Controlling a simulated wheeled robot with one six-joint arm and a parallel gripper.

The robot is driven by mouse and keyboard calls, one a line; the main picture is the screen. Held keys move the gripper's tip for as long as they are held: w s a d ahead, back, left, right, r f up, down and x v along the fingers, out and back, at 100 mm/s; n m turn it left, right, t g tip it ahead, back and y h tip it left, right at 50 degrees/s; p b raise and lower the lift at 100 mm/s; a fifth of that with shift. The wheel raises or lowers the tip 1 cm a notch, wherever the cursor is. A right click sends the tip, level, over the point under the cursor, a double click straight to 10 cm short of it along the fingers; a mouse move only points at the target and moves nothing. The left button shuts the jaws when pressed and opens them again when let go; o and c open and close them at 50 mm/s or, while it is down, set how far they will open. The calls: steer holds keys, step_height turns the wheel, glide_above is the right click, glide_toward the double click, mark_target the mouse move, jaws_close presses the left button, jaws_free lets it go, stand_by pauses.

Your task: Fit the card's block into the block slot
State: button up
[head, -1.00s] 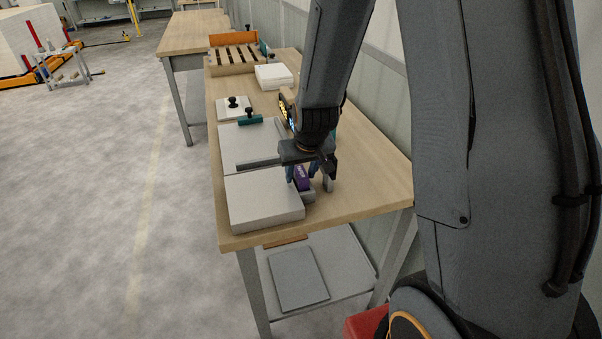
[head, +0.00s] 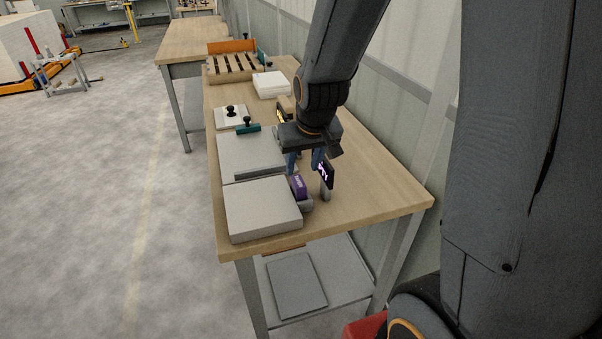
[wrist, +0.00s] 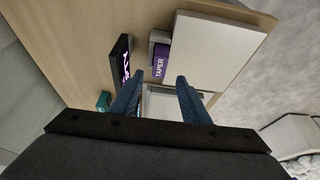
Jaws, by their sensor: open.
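A small purple piece with white lettering (head: 298,186) rests at a grey holder (head: 306,202) against the near pale box. In the wrist view the purple piece (wrist: 161,62) reads "TAPER". A black card with glowing pink marks (head: 326,173) stands upright on a small post to its right; it also shows in the wrist view (wrist: 121,62). My gripper (head: 304,162) has blue fingers and is open and empty. It hangs above the table just beyond the purple piece and card. In the wrist view its fingertips (wrist: 160,80) are apart. I cannot make out the block slot.
Two pale flat boxes (head: 262,209) (head: 245,155) line the table's left side. Behind are a black-knobbed plate (head: 232,117), a teal-handled piece (head: 248,128), a white box (head: 271,85) and a slotted wooden rack (head: 233,68). The table's right front (head: 375,195) is clear.

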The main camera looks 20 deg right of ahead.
steer(key=s+g, duration=0.2)
steer(key=s, duration=1.1)
steer(key=shift+s+g, duration=0.25)
steer(key=shift+g, duration=0.05)
steer(key=shift+f, duration=0.1)
step_height(320, 180, down, 4)
steer(key=b, duration=0.3)
steer(key=shift+r, duration=0.25)
